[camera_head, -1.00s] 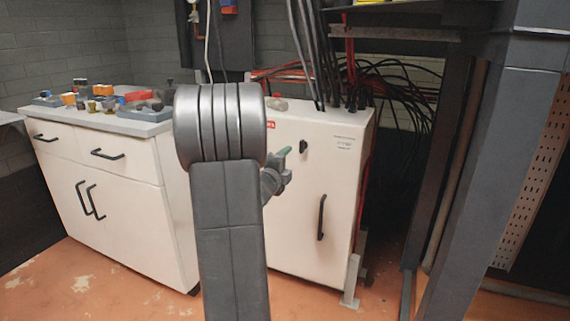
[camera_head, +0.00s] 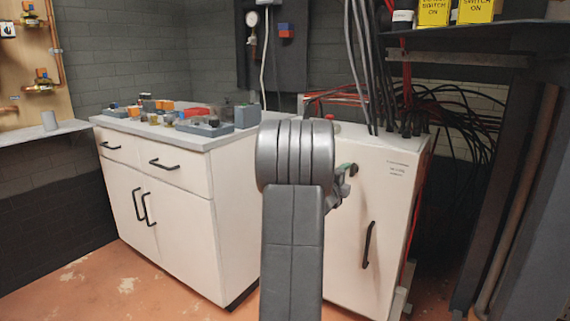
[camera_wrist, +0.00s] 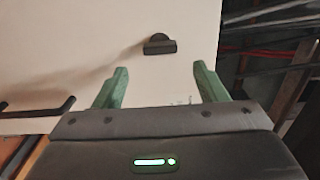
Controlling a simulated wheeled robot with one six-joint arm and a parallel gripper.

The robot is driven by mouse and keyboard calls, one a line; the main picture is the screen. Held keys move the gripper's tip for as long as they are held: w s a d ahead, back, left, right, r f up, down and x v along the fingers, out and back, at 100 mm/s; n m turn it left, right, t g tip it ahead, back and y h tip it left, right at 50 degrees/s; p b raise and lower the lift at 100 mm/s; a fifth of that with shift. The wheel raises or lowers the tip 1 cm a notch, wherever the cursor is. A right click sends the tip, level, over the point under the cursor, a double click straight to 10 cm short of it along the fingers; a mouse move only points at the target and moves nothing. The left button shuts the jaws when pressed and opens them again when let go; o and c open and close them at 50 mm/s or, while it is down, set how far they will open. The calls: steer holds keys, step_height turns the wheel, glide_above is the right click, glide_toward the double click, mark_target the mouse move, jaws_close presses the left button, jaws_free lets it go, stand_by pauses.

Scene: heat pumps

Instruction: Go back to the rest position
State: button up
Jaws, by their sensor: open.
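My gripper (camera_wrist: 158,88) is open and empty in the wrist view, its two green fingers spread apart. Beyond the fingers is the pale front of the electrical cabinet (camera_wrist: 80,50), with a black rotary knob (camera_wrist: 160,44) above the gap between them. In the head view the cabinet (camera_head: 345,235) stands right of centre. My arm hides its left part and most of my gripper; only a green fingertip (camera_head: 345,167) shows close to the cabinet front. The knob (camera_head: 354,170) shows just beside it.
A white cupboard (camera_head: 235,190) with several small parts on top stands left of the cabinet. Black cables (camera_head: 465,130) hang behind the cabinet. A dark metal post (camera_head: 530,190) and shelf (camera_head: 480,38) stand at the right. Floor (camera_head: 90,285) is clear at lower left.

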mark_target(352, 171)
steer(key=x, duration=0.6)
steer(key=shift+w+d, duration=0.15)
steer(key=shift+d, duration=0.05)
